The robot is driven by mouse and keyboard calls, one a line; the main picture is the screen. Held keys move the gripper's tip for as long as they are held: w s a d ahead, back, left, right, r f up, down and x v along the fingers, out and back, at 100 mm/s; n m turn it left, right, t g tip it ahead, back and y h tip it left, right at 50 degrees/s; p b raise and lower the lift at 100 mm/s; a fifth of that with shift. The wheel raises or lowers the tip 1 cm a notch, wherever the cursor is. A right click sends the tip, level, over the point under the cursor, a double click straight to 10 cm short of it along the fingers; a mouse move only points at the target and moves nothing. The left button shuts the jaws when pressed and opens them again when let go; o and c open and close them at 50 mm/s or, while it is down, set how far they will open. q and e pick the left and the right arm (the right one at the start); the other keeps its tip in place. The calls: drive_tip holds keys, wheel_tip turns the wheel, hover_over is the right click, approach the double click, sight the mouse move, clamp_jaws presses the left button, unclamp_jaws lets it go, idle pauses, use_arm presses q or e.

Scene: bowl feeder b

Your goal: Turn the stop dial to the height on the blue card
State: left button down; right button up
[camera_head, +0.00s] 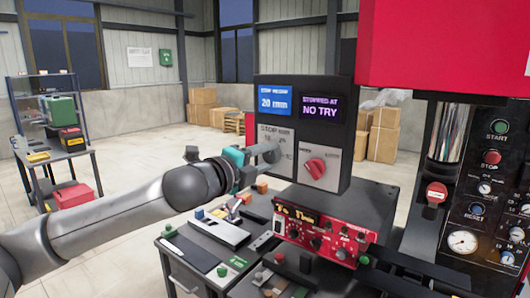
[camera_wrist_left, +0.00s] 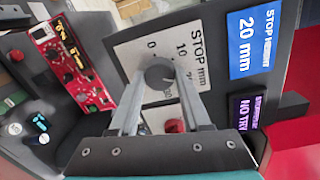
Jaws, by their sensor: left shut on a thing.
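The blue card (camera_head: 275,101) at the top left of the dark upright panel reads 20 mm. It also shows in the left wrist view (camera_wrist_left: 256,43), rotated. The stop dial (camera_wrist_left: 159,74) is a round grey knob on a pale plate marked STOP mm (camera_wrist_left: 190,47), with 0 and 10 legible. Other marks are partly covered by the fingers. My left gripper (camera_head: 262,154) reaches the dial from the left in the head view. Its two fingers (camera_wrist_left: 160,80) are shut on the knob. I cannot tell which mark the dial points to. My right gripper is not in view.
A purple display (camera_head: 320,112) reads NO TRY. A red selector knob (camera_head: 316,167) sits right of the dial. A red control box (camera_head: 322,232) and small parts stand on the bench below. A control column with START and STOP buttons (camera_head: 490,158) is at the right.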

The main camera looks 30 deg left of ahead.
use_arm(q)
drive_tip(key=shift+m, duration=0.3)
drive_tip(key=shift+c, duration=1.8)
unclamp_jaws()
